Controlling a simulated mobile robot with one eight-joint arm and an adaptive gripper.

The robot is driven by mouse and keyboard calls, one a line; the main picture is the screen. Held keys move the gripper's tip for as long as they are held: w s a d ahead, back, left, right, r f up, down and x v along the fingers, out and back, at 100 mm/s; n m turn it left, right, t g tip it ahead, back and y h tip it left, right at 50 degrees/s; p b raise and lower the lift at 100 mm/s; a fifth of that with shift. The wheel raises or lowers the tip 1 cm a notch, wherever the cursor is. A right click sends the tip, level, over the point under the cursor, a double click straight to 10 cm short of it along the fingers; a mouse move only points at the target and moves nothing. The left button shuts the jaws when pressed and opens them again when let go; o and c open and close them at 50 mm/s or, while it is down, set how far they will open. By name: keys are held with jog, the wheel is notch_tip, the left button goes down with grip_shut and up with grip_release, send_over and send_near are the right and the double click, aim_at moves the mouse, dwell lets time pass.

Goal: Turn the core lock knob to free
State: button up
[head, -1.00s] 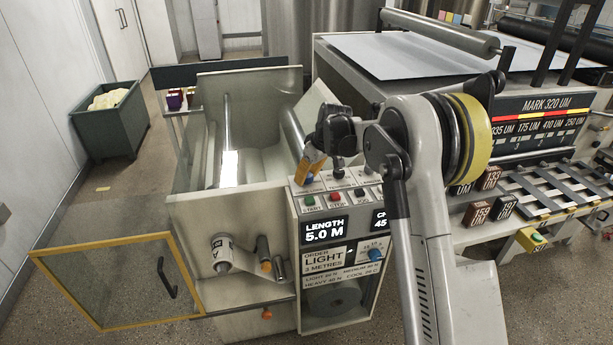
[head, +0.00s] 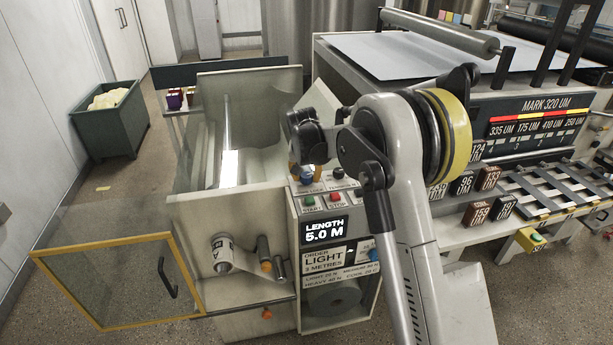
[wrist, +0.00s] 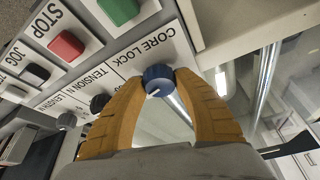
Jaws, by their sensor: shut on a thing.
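The core lock knob (wrist: 158,80) is a blue round knob with a white pointer line, beside the printed words CORE LOCK on the white control panel (wrist: 140,57). My gripper (wrist: 160,88) has its two orange fingers on either side of the knob, shut on it, with the tips at its sides. In the head view my gripper (head: 301,174) is at the top left of the panel, and my wrist hides most of the fingers. The pointer's exact setting is hard to read.
The green start button (wrist: 118,10), red stop button (wrist: 66,45) and dark jog button (wrist: 37,73) are beside the knob. Dark tension (wrist: 99,103) and length (wrist: 66,120) knobs sit close to one finger. A yellow-framed guard door (head: 122,325) stands open at left.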

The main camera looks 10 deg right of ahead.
jog(key=shift+m+g+h, duration=0.4)
jog(key=shift+m+h, duration=0.1)
jog(key=shift+m, duration=0.9)
jog(key=o, duration=1.2)
jog(key=v, duration=1.2)
jog(key=shift+f, duration=0.1)
